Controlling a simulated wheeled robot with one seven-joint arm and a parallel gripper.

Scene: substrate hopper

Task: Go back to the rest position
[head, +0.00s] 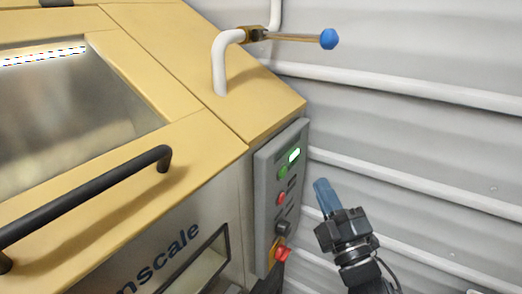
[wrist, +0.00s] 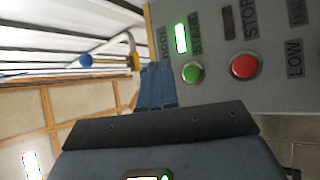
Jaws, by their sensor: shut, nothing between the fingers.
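My gripper (head: 325,196) is in the head view at the lower right, in front of the corrugated white wall and to the right of the grey control panel (head: 266,215). Its blue fingers are together, with nothing between them, and point up. They look apart from the panel. In the wrist view, the blue fingers (wrist: 157,88) show at the centre, beside the panel's edge. The panel (wrist: 277,100) fills the upper right there, with a lit green display, a green button (wrist: 192,72) and a red button (wrist: 244,66).
The yellow hopper (head: 190,75) fills the left, with a black handle bar (head: 90,205) across its front. A white pipe (head: 219,65) with a blue-knobbed lever (head: 328,39) rises at its top corner. A red-and-yellow switch (head: 280,252) sits low on the panel. White rails run along the wall.

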